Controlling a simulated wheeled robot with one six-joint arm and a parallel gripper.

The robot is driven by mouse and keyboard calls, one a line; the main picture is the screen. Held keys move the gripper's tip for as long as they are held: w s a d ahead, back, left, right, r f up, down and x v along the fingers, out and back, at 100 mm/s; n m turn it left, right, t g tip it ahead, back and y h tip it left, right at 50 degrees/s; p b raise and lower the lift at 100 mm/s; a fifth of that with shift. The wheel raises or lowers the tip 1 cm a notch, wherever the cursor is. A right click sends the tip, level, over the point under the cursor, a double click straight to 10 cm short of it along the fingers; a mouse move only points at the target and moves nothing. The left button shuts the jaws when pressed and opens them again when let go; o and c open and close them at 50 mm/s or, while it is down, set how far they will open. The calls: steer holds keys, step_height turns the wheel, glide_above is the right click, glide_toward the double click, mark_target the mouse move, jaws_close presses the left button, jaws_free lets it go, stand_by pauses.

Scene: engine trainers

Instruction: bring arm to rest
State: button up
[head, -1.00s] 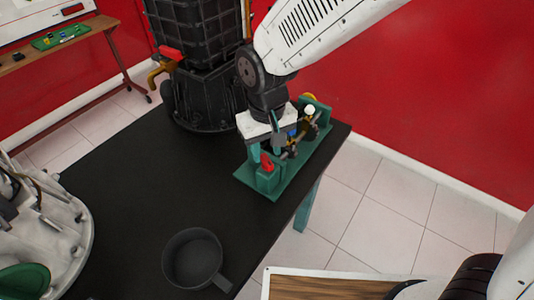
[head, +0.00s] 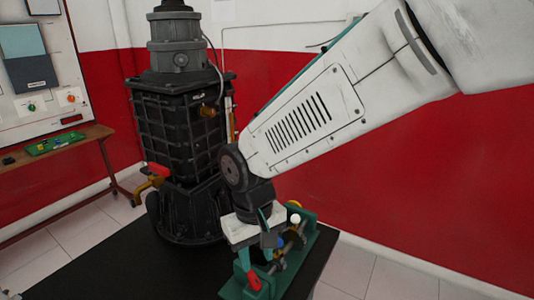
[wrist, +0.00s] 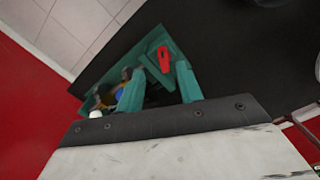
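My gripper (head: 258,260) is at the end of my white arm, pointing down over a green bench fixture (head: 310,238) on the black table. The fixture carries a red part (head: 254,281), a white knob (head: 295,219) and small blue and yellow parts. In the wrist view, the two teal fingers of my gripper (wrist: 158,88) stand apart, with a dark gap and no clearly held object between them. The red part (wrist: 164,59) shows just beyond the fingers. I cannot tell whether the fingers touch the fixture. The gripper's white body hides part of it.
A tall black engine unit (head: 178,130) stands close behind and left of my gripper. The black table (head: 150,268) is bare to the left of the fixture. A wooden bench (head: 60,150) with a green board stands at the far left. A red and white wall is behind.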

steer(key=s+d+r+m, duration=0.2)
steer(key=s+d+r, duration=0.1)
steer(key=d, duration=0.7)
steer(key=s+d+r+m+t, duration=0.1)
steer(key=s+d+r, duration=0.3)
steer(key=d, duration=0.5)
steer(key=s+d+r+m, duration=0.3)
steer(key=s+d, duration=0.3)
steer(key=d, duration=0.4)
steer(key=shift+s+d+r+m+t, duration=0.3)
steer(key=shift+r+t, duration=0.1)
steer(key=shift+r, duration=0.25)
